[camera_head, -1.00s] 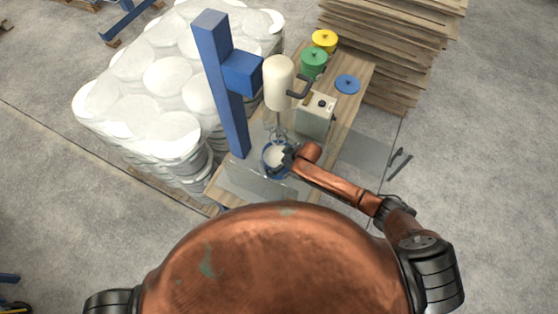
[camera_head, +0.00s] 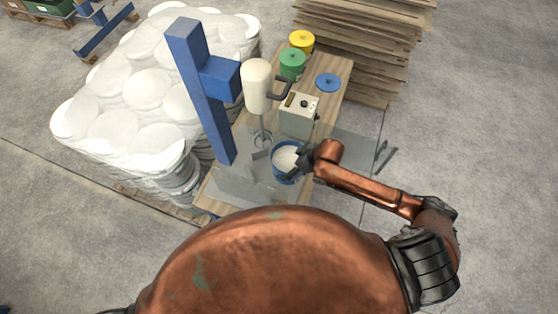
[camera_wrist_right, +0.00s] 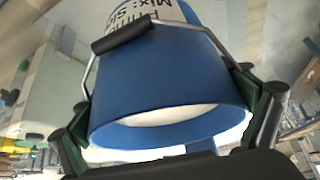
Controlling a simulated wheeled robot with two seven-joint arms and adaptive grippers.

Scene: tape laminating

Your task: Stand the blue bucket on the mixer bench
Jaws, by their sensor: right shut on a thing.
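The blue bucket (camera_head: 287,173), filled with something white, is at the near end of the mixer bench (camera_head: 343,70), just right of the mixer's whisk (camera_head: 262,141). In the right wrist view the bucket (camera_wrist_right: 165,80) fills the middle, with its wire handle and a printed label. My right gripper (camera_head: 304,160) is shut on the bucket, with green finger pads at both sides of it in the wrist view. I cannot tell whether the bucket's base touches the bench. The mixer (camera_head: 257,85) hangs from a blue post (camera_head: 200,95). My left gripper is out of view.
A control box (camera_head: 299,115) stands on the bench beside the mixer. A blue lid (camera_head: 328,82), a green bucket (camera_head: 292,64) and a yellow bucket (camera_head: 302,41) are farther back. Wrapped white pails (camera_head: 130,100) stand left, stacked boards (camera_head: 370,40) behind. Floor to the right is mostly clear.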

